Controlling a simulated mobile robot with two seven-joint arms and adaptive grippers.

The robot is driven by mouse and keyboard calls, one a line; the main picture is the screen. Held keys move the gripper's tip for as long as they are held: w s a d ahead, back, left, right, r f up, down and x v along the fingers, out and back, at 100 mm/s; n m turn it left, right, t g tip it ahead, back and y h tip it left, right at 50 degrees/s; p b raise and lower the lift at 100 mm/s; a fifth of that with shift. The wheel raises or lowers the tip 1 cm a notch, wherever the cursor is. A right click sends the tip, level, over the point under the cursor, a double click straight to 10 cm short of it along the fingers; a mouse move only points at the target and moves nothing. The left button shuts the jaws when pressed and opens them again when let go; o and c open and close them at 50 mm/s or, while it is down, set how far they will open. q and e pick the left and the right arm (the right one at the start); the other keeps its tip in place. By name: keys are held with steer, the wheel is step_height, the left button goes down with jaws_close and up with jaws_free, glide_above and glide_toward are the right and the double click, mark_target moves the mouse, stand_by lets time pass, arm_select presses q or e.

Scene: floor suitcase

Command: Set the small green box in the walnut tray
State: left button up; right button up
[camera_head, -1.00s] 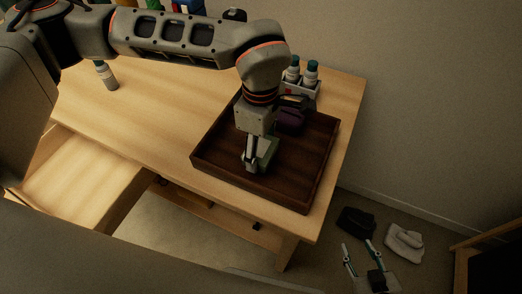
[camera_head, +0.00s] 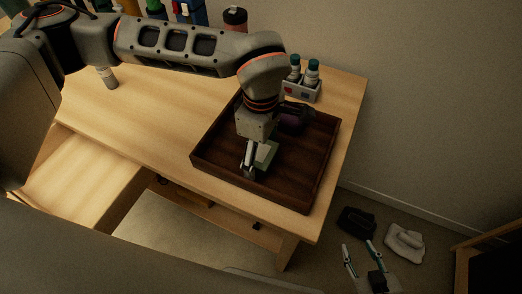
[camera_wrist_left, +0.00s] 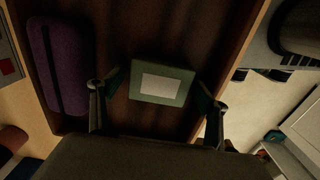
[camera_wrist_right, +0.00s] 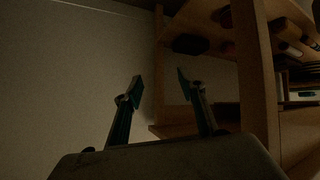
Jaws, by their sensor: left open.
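The small green box (camera_wrist_left: 162,83) with a pale label lies in the walnut tray (camera_wrist_left: 225,25) in the left wrist view. In the head view the box (camera_head: 267,153) shows beside my left fingers, inside the dark brown tray (camera_head: 310,196) on the table. My left gripper (camera_wrist_left: 158,95) is open, its fingers apart on either side of the box with gaps visible. In the head view the left gripper (camera_head: 250,165) is over the tray. My right gripper (camera_head: 359,246) is low over the floor at the right, its fingers apart and empty, as the right wrist view (camera_wrist_right: 160,90) also shows.
A purple case (camera_wrist_left: 62,65) lies in the tray beside the box. A holder with bottles (camera_head: 303,86) stands behind the tray. A bottle (camera_head: 107,76) stands at the table's left. An open drawer (camera_head: 85,183) juts out in front.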

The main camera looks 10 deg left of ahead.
mark_target(261, 152)
arm_select(q)
step_height(261, 152, up, 12)
steer(key=p, duration=0.1)
stand_by(0.4)
stand_by(0.4)
